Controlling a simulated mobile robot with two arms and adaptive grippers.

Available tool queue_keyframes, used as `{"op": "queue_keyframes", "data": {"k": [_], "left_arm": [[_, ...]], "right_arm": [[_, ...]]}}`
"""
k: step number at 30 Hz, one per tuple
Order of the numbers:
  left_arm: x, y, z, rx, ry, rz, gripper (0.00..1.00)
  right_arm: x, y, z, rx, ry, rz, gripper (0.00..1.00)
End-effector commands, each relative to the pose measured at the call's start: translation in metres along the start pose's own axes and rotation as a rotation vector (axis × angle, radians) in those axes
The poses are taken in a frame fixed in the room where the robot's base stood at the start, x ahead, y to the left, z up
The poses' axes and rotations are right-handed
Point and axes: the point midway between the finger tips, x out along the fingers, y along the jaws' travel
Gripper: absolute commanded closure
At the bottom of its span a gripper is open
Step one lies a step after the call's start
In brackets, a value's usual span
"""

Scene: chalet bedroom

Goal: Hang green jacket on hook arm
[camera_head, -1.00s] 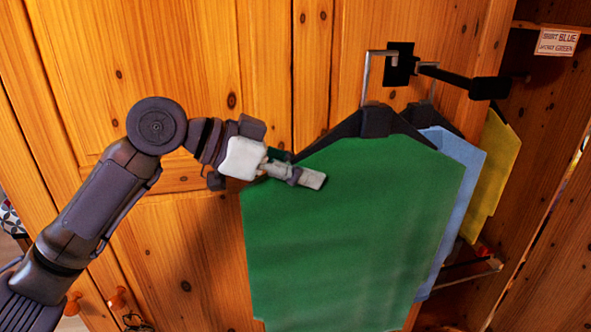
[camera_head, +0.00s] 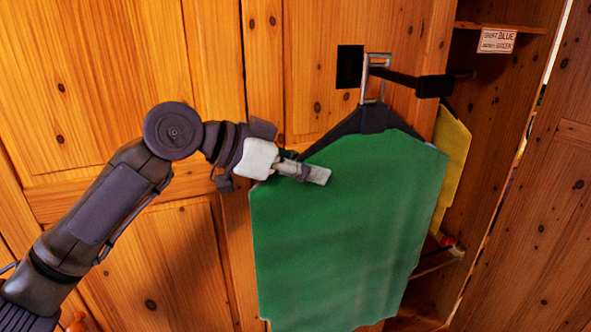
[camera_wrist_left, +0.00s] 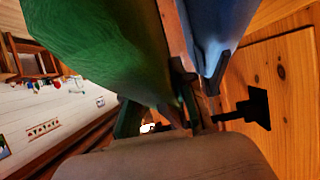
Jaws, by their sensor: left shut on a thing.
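The green jacket (camera_head: 345,235) hangs upright from a black hanger (camera_head: 375,118) with a metal hook (camera_head: 366,82). My left gripper (camera_head: 308,172) is shut on the hanger's left shoulder at the jacket's upper edge. The black hook arm (camera_head: 405,80) sticks out from a square wall plate (camera_head: 349,66). The metal hook overlaps the hook arm near the plate; I cannot tell whether it rests on it. In the left wrist view the jacket (camera_wrist_left: 95,45) is beside a blue garment (camera_wrist_left: 212,30), and the plate (camera_wrist_left: 260,108) shows at right. My right gripper is not in view.
The blue garment (camera_head: 432,149) is almost hidden behind the jacket. A yellow garment (camera_head: 452,160) hangs farther right by the open wardrobe. A label (camera_head: 498,40) is on the wardrobe's inside wall. Wooden panels (camera_head: 130,90) stand close behind my arm.

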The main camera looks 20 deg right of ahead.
Motion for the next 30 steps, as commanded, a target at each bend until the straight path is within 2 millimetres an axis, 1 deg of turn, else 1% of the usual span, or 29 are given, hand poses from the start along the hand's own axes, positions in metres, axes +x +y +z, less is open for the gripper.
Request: {"op": "queue_keyframes", "data": {"k": [3,26,27,30], "left_arm": [[0.008,0.000,-0.007,0.001,0.006,0.000,1.00],[0.059,0.001,-0.031,0.000,0.005,0.000,1.00],[0.061,0.000,-0.025,-0.002,0.005,0.000,1.00],[0.063,0.000,-0.019,0.000,0.005,-0.001,1.00]], "right_arm": [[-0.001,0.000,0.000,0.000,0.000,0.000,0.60],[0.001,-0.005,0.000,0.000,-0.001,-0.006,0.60],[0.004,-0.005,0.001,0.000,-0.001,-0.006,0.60],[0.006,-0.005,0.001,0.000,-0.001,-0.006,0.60]]}}
